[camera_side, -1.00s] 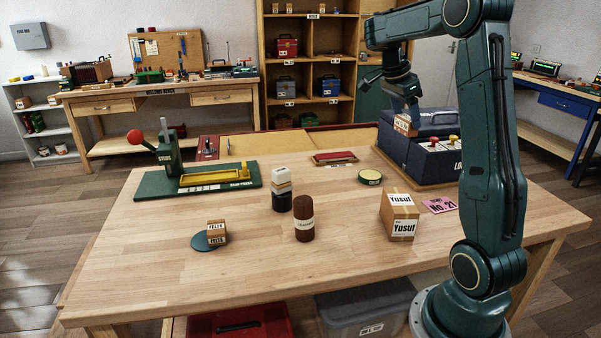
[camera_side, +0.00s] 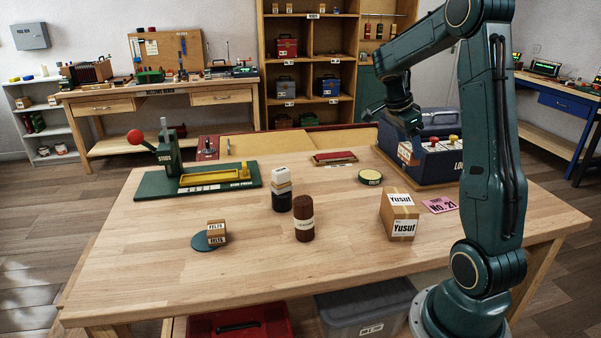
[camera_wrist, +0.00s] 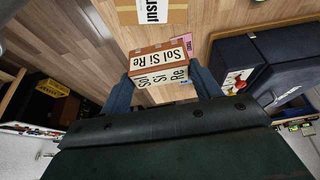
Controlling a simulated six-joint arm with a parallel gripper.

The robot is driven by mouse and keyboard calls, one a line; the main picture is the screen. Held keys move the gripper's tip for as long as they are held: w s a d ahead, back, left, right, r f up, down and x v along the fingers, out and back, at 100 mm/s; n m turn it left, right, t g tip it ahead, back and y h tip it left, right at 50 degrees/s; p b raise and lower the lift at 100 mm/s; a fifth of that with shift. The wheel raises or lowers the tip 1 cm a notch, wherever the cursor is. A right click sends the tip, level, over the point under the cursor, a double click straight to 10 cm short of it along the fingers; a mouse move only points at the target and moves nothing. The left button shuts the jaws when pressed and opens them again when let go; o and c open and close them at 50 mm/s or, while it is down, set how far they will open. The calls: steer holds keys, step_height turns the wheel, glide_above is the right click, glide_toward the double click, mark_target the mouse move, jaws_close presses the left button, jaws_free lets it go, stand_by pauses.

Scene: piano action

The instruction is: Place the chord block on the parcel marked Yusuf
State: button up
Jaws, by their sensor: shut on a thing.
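The chord block (camera_wrist: 158,66), a small wooden block with white labels reading "Sol Si Re", is held between the two fingers of my gripper (camera_wrist: 163,84). In the side view the block (camera_side: 405,153) hangs below my gripper (camera_side: 409,137), in front of the dark blue box and above the table. The parcel marked Yusuf (camera_side: 399,217) is a brown carton with white labels, standing at the right of the table. The block is apart from it, behind and above it. In the wrist view part of the parcel (camera_wrist: 150,14) shows at the top edge.
A pink card (camera_side: 439,205) lies right of the parcel. A brown cylinder (camera_side: 303,219), a black-and-white stamp (camera_side: 281,191) and a yellow-topped tin (camera_side: 370,177) stand left of it.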

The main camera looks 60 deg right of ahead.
step_height(320, 180, down, 8)
stand_by(0.4)
steer(key=shift+f, duration=2.15)
steer(key=shift+f, duration=0.15)
steer(key=o, duration=1)
steer(key=v, duration=1.2)
steer(key=shift+r, duration=0.2)
